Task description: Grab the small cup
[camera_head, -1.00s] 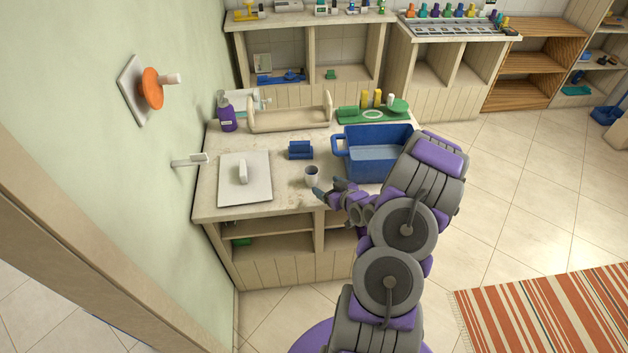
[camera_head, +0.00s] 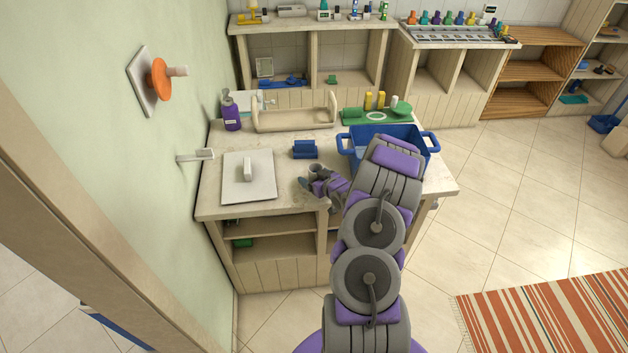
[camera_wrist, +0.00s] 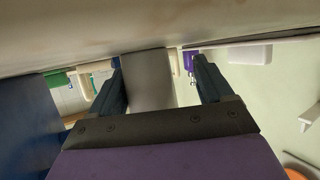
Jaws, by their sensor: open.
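In the wrist view the cup (camera_wrist: 149,88) shows between the two dark fingers of my gripper (camera_wrist: 157,62). The fingers are open, one on each side of the cup. A narrow gap shows on the right side, and the cup is closer to the left finger. I cannot tell whether that finger touches it.
A blue tub (camera_head: 432,146) stands right of the cup, partly behind my arm. A small blue holder (camera_head: 305,150) is behind the cup. A white board with a handle (camera_head: 262,190) lies to the left. A purple bottle (camera_head: 231,116) and a wooden caddy (camera_head: 290,118) stand farther back.

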